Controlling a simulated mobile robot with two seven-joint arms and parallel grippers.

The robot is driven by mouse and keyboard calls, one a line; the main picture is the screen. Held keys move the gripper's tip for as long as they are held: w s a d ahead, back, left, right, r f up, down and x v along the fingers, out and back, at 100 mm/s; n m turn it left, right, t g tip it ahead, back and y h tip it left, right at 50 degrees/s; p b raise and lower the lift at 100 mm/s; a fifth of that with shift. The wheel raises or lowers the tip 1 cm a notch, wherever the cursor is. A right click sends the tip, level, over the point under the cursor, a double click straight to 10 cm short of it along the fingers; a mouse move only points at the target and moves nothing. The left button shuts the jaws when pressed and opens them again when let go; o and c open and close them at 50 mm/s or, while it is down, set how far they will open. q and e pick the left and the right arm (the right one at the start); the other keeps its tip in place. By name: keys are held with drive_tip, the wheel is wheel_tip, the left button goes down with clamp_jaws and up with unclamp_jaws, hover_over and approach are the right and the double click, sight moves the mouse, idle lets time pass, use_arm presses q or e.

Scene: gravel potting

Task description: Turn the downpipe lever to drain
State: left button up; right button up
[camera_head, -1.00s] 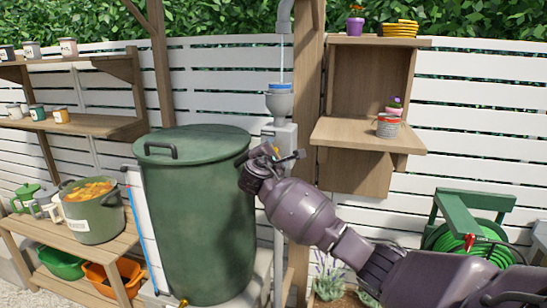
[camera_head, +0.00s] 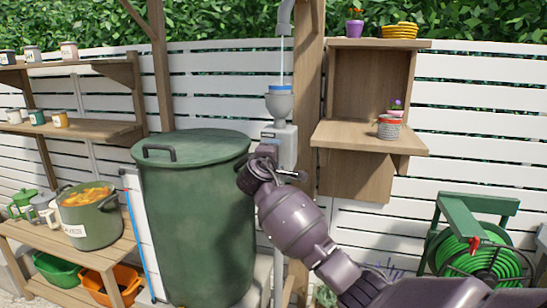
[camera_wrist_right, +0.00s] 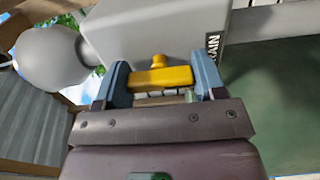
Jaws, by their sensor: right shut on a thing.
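The yellow downpipe lever (camera_wrist_right: 163,78) lies between the two blue fingers of my right gripper (camera_wrist_right: 161,74) in the right wrist view. The gripper is shut on it. The lever is on a grey diverter box (camera_wrist_right: 150,32), with a dark label reading "RAIN" in part (camera_wrist_right: 213,46) beside the right finger. In the head view the box (camera_head: 284,143) sits on the downpipe below a grey funnel (camera_head: 280,103). There my right gripper (camera_head: 280,172) is at the box's lower front, and the lever is hidden. My left gripper is not in view.
A green lidded rain barrel (camera_head: 195,220) stands close left of the gripper. A wooden post (camera_head: 309,100) and shelf unit (camera_head: 365,135) are to the right. A hose reel (camera_head: 480,258) stands at lower right. A pot (camera_head: 90,220) is on the left bench.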

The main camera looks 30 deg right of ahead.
drive_tip(key=shift+f, duration=0.15)
drive_tip(key=o, duration=0.9)
drive_tip(key=shift+s+a, duration=0.1)
drive_tip(key=v, duration=1)
drive_tip(key=shift+s+a+b, duration=0.15)
drive_tip(key=shift+a+b, duration=0.1)
drive_tip(key=shift+b, duration=0.05)
